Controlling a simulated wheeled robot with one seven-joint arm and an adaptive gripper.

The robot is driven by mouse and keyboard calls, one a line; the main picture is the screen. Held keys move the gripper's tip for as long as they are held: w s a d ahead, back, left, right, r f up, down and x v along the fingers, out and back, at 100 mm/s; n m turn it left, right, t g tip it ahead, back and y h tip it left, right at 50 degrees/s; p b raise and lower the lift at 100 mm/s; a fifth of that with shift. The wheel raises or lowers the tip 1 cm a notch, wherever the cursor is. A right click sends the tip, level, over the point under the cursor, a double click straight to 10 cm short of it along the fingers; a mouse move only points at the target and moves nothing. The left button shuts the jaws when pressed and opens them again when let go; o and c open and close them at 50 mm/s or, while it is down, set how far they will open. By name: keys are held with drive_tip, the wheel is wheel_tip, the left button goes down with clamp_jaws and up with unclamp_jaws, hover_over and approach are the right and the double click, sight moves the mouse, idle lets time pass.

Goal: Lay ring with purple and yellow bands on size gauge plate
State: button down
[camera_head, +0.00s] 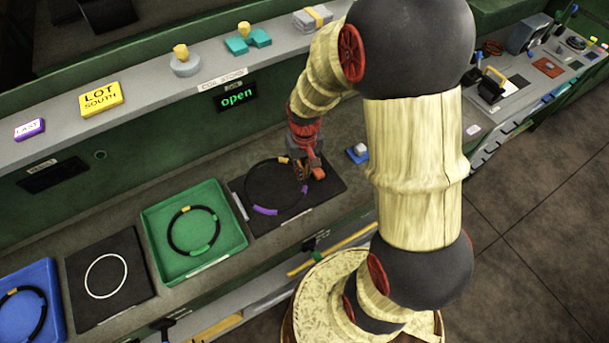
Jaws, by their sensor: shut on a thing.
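The black ring with purple and yellow bands (265,211) is at a dark square plate (238,195) in the middle of the bench. Its purple band faces the near side and its yellow band the far side. My gripper (303,174) is shut on the right side of this ring, low over the plate. I cannot tell whether the ring touches the plate. Another black plate (79,293), with a white circle on it, lies further left. No readable label shows which plate is the size gauge plate.
A green tray (153,222) holding a ring with yellow and green bands lies between the plates. A blue tray (57,318) with another ring is far left. A blue item (356,154) sits right of my gripper.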

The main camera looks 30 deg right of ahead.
drive_tip(key=shift+w+d+f, duration=0.35)
drive_tip(key=shift+f, duration=0.25)
drive_tip(key=shift+w+d+f, duration=0.3)
drive_tip(key=shift+w+f, duration=0.05)
drive_tip(key=shift+f, duration=1.75)
drive_tip(key=shift+f, duration=0.1)
drive_tip(key=c, duration=2.1)
unclamp_jaws()
drive_tip(key=shift+o, duration=0.7)
wheel_tip(320, 180, up, 12)
drive_tip(key=r, duration=0.1)
drive_tip(key=s+a+r+n+t, duration=0.1)
drive_tip(key=s+a+r+t, duration=0.1)
drive_tip(key=s+a+r, duration=0.2)
drive_tip(key=s+a+r+t, duration=0.3)
drive_tip(key=s+a+r, duration=0.2)
drive_tip(key=s+r, duration=0.6)
wheel_tip(320, 180, up, 6)
drive_tip(key=shift+f+n+t, duration=0.25)
drive_tip(key=shift+n+t, duration=0.05)
drive_tip(key=shift+n, duration=0.1)
